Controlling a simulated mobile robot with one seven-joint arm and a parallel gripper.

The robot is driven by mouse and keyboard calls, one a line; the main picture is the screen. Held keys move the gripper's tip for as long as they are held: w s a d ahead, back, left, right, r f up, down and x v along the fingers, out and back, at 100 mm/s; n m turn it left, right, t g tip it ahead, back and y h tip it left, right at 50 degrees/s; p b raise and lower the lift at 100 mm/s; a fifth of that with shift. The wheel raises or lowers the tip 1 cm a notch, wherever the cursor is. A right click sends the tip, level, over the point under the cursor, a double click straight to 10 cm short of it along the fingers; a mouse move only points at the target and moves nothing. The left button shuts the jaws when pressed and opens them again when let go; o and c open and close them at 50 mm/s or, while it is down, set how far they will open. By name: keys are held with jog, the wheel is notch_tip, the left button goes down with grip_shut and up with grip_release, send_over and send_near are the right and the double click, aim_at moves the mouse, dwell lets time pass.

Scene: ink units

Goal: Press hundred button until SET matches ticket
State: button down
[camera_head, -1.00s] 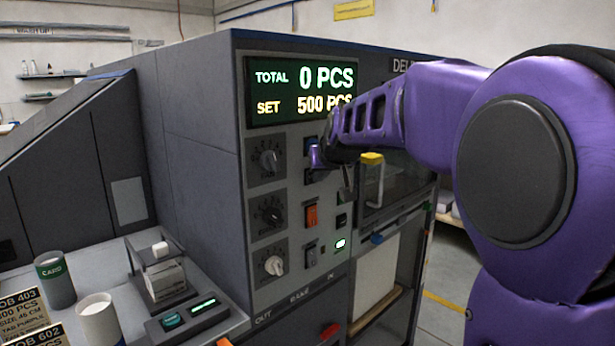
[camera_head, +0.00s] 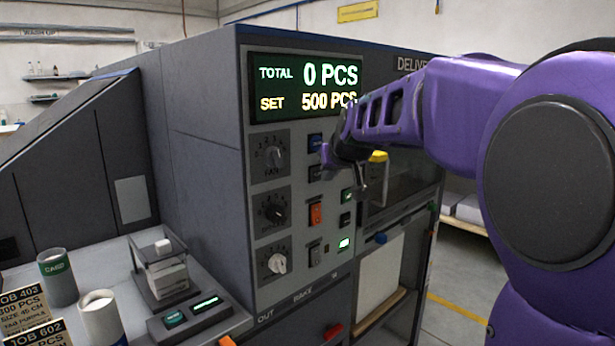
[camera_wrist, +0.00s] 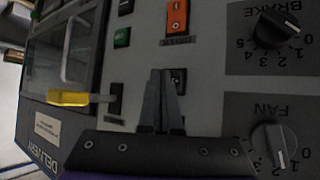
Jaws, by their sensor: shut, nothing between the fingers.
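The display (camera_head: 307,88) on the grey machine reads TOTAL 0 PCS and SET 500 PCS. A job ticket (camera_head: 22,303) at lower left reads JOB 403 and seems to read 300 PCS; a second ticket (camera_head: 38,335), JOB 602, is cut off by the frame edge. My gripper (camera_head: 361,192) is shut and empty in front of the control panel. In the wrist view its fingertips (camera_wrist: 161,73) are close beside a black button (camera_wrist: 178,79), below the orange switch (camera_wrist: 177,18); contact cannot be told. I cannot read which button is the hundred one.
The FAN knob (camera_head: 272,155) and BRAKE knob (camera_head: 273,212) line the panel's left side. A yellow handle (camera_head: 378,157) stands out near the gripper.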

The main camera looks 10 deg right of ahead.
jog(key=s+d+b, duration=0.1)
jog(key=s, duration=0.1)
jog(key=s+d+b, duration=0.2)
dwell(0.4)
jog(key=shift+d, duration=0.1)
dwell(0.4)
